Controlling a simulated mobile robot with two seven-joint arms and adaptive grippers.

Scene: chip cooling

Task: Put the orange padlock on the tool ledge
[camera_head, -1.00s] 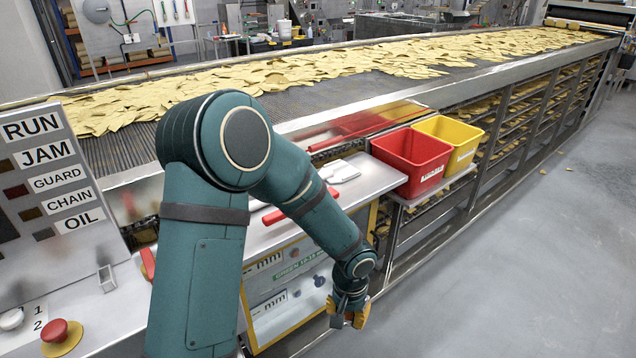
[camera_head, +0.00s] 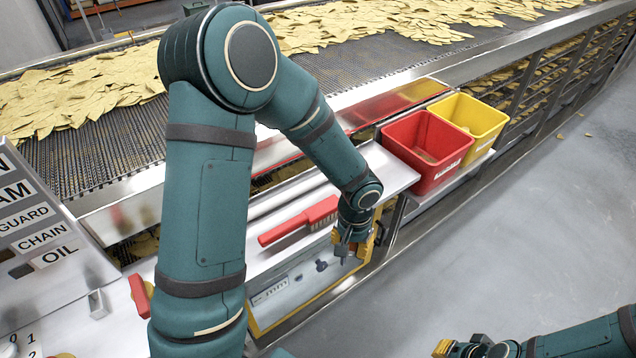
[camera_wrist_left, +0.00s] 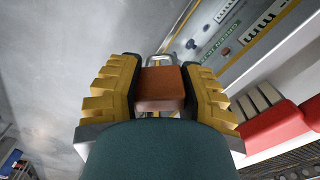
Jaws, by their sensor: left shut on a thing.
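The orange padlock (camera_wrist_left: 160,88) shows in the left wrist view, its body between the yellow finger pads and its metal shackle pointing away from the wrist. My left gripper (camera_head: 350,251) is shut on it. In the head view the gripper hangs at the front edge of the tool ledge (camera_head: 393,172), where the padlock is hard to make out. The ledge is a pale metal shelf along the conveyor side. My right gripper (camera_head: 450,348) shows only partly at the bottom edge, far from the ledge; its opening is unclear.
A red brush (camera_head: 300,221) lies on the ledge to the left of my left gripper. A red bin (camera_head: 425,150) and a yellow bin (camera_head: 482,123) stand beyond the ledge's right end. The conveyor (camera_head: 100,150) carries chips behind. Grey floor (camera_head: 540,230) is clear at right.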

